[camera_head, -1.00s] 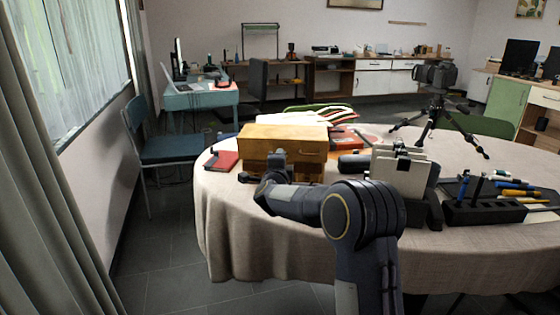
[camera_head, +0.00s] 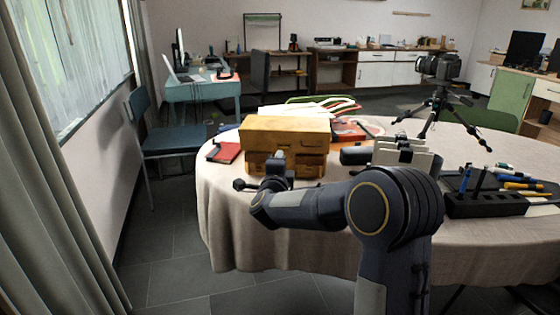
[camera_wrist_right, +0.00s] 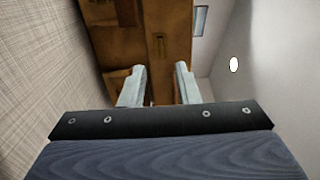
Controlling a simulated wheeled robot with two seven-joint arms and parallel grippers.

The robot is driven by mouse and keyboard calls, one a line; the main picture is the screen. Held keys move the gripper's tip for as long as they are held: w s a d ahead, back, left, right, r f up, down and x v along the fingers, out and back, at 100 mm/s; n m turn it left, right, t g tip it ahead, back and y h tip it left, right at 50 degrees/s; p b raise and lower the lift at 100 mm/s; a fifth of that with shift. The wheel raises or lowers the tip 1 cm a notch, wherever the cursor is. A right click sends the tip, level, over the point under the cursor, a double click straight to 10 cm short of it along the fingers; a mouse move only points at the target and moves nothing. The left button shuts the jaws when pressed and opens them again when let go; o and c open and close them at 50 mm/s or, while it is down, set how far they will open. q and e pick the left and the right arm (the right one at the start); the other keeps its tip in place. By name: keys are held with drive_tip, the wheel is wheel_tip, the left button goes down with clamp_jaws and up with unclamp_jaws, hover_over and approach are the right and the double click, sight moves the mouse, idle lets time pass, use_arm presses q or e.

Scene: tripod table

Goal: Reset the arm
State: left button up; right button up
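My right arm comes in from the lower right in the head view. Its right gripper (camera_head: 266,178) is in front of the wooden box (camera_head: 287,132) on the table (camera_head: 225,215), close to its near side. In the right wrist view, the right gripper (camera_wrist_right: 158,80) has its two pale fingers spread apart, with nothing seen held between them. The wooden box (camera_wrist_right: 158,20) shows beyond the fingers; contact cannot be told. My left gripper is not in view.
A red-black notebook (camera_head: 224,152) lies left of the box. Right of it stand upright pale items in a holder (camera_head: 402,155), partly behind my arm, a tripod with camera (camera_head: 438,90) and a black pen organiser (camera_head: 484,203). A blue chair (camera_head: 165,138) stands left of the table.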

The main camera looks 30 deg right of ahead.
idle(0.4)
drive_tip(key=s+a+n+g+y, duration=0.1)
drive_tip(key=s+a+n+y, duration=0.5)
drive_tip(key=s+n, duration=0.15)
drive_tip(key=s+a+n+g+y, duration=0.1)
drive_tip(key=s+a+n+y, duration=0.45)
drive_tip(key=s, duration=0.35)
drive_tip(key=s+a+f+n+g+y, duration=0.1)
drive_tip(key=s+a+f+n+g, duration=0.15)
drive_tip(key=s, duration=0.55)
drive_tip(key=s+a+f+n+g+y+p, duration=0.15)
drive_tip(key=s+f+n, duration=0.25)
drive_tip(key=s, duration=0.4)
drive_tip(key=s+a+f+n+g, duration=0.2)
drive_tip(key=s+f+n+g, duration=0.15)
drive_tip(key=s, duration=0.45)
wheel_tip(320, 180, up, 23)
drive_tip(key=p, duration=2.2)
drive_tip(key=shift+w+p, duration=0.2)
drive_tip(key=shift+p, duration=0.1)
drive_tip(key=shift+w+d+t, duration=0.1)
drive_tip(key=shift+t, duration=0.15)
